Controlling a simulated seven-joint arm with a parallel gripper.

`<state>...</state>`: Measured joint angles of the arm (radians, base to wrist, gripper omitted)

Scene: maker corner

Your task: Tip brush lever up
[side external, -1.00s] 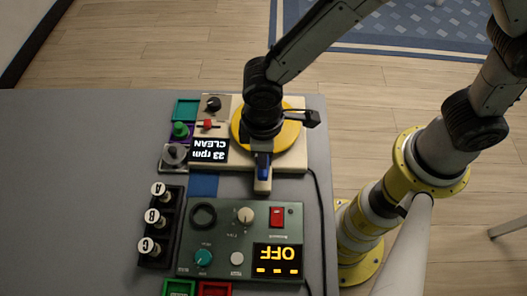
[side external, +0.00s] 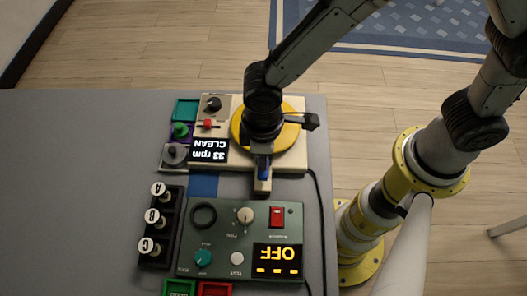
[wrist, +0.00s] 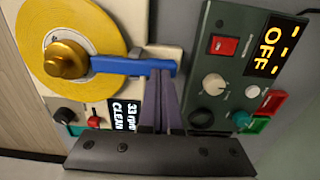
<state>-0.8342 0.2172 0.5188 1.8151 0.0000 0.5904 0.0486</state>
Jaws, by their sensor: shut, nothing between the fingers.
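The blue brush lever (wrist: 135,67) lies across the yellow disc in the wrist view, running from the gold knob (wrist: 66,60) to a pale post at the right. In the side view its blue part (side external: 264,168) shows just below my dark wrist, which covers part of the disc (side external: 292,136). My gripper (wrist: 162,74) is shut and empty. Its fingertips are at the lever's outer end; I cannot tell whether they touch it. The fingers are mostly hidden in the side view. The turntable's display (side external: 208,150) reads 33 rpm CLEAN.
A green control box (side external: 222,262) with an OFF display (side external: 277,259) stands close beside the turntable. A black rack (side external: 153,257) holds pegs A, B and C. Small coloured trays and knobs line the turntable's left side. The grey table (side external: 80,190) is clear at left.

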